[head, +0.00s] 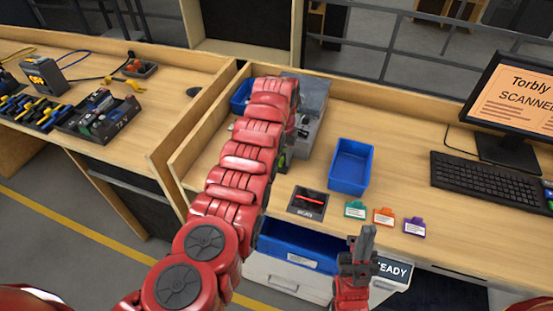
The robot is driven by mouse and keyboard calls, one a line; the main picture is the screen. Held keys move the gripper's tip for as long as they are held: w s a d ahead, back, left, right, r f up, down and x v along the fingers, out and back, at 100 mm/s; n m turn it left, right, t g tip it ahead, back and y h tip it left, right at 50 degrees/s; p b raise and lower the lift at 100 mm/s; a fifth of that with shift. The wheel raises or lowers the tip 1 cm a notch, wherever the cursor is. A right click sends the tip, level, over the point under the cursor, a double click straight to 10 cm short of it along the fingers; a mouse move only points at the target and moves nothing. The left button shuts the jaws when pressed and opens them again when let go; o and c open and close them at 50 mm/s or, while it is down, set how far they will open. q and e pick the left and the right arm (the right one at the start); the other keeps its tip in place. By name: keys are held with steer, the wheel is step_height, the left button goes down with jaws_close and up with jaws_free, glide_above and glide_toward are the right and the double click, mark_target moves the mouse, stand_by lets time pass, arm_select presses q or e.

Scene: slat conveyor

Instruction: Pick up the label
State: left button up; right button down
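My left arm reaches across the bench to a grey box-shaped machine (313,98). Its red links hide the gripper at its end and part of the machine, so I cannot see what it touches or holds. My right gripper (367,240) is at the bench's front edge, fingers up, below the small cards; the fingers overlap from here and nothing shows between them. Small cards with white panels lie on the bench: a green one (355,210), an orange one (383,217) and a purple one (414,228). I cannot tell whether any of these is the label.
A blue bin (351,167) stands mid-bench beside a black scanner plate (307,203) with a red line. A keyboard (484,180) and a monitor (517,97) are at right. Wooden rims edge the bench.

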arm_select(q)
jaws_close()
steer(key=shift+r, duration=0.1)
